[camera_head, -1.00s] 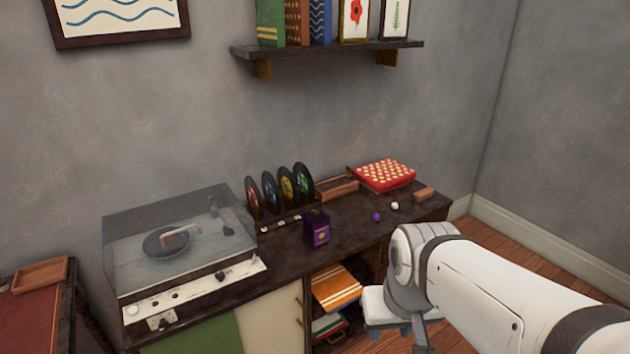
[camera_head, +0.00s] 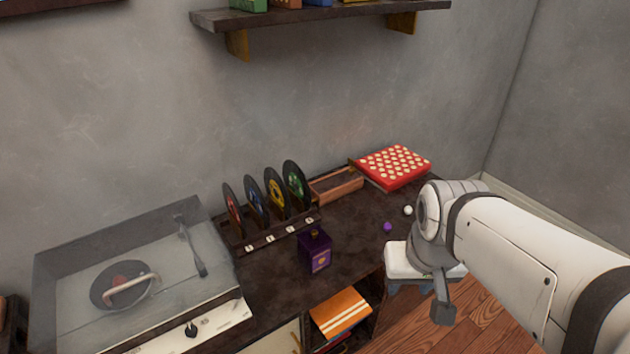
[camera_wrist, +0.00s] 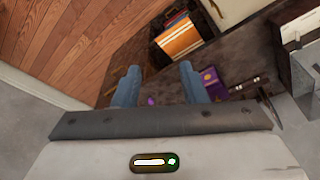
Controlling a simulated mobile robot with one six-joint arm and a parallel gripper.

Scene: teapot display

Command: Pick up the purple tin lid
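The purple tin (camera_head: 316,254) stands upright on the dark cabinet top, in front of the record rack. Its purple lid (camera_head: 314,239) is on top, with a small gold-coloured knob. In the wrist view the purple tin (camera_wrist: 212,84) shows just right of the right finger, partly hidden by it. My gripper (camera_wrist: 160,82) is open and empty, its two blue-grey fingers apart. In the head view my gripper (camera_head: 410,288) hangs to the right of the tin, at the cabinet's front side, well apart from it.
A record rack (camera_head: 270,241) with several records stands behind the tin. A clear-covered record player (camera_head: 130,275) is at left. A purple ball (camera_head: 388,227) and white ball (camera_head: 408,210) lie to the right. A red dotted box (camera_head: 394,166) and wooden tray (camera_head: 337,187) are behind. A shelf (camera_head: 320,15) hangs above.

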